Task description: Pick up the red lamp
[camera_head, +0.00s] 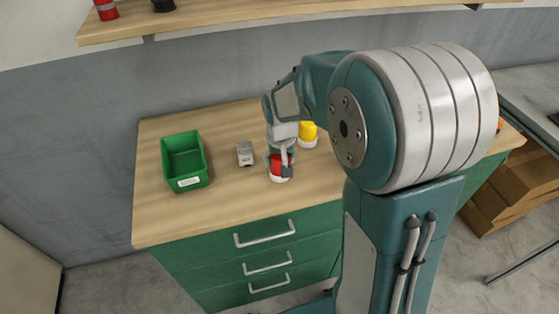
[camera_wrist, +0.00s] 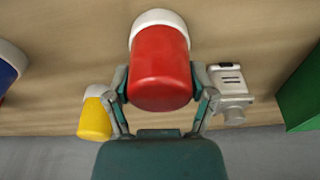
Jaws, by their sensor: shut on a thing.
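The red lamp (camera_wrist: 160,75) has a red rounded body and a white rim, and it lies between the fingers of my gripper (camera_wrist: 160,88) in the wrist view. My gripper is shut on its red body, with one finger on each side. In the head view the red lamp (camera_head: 277,166) is partly hidden by my gripper (camera_head: 281,165). It is at the front part of the wooden worktop (camera_head: 225,212), white end down. I cannot tell whether it touches the worktop.
A yellow lamp (camera_head: 308,131) with a white base stands just behind my gripper. A grey device (camera_head: 245,153) and an open green bin (camera_head: 203,168) are to the left. A blue and white object (camera_wrist: 8,70) shows at the wrist view's left edge. A shelf (camera_head: 205,18) hangs above.

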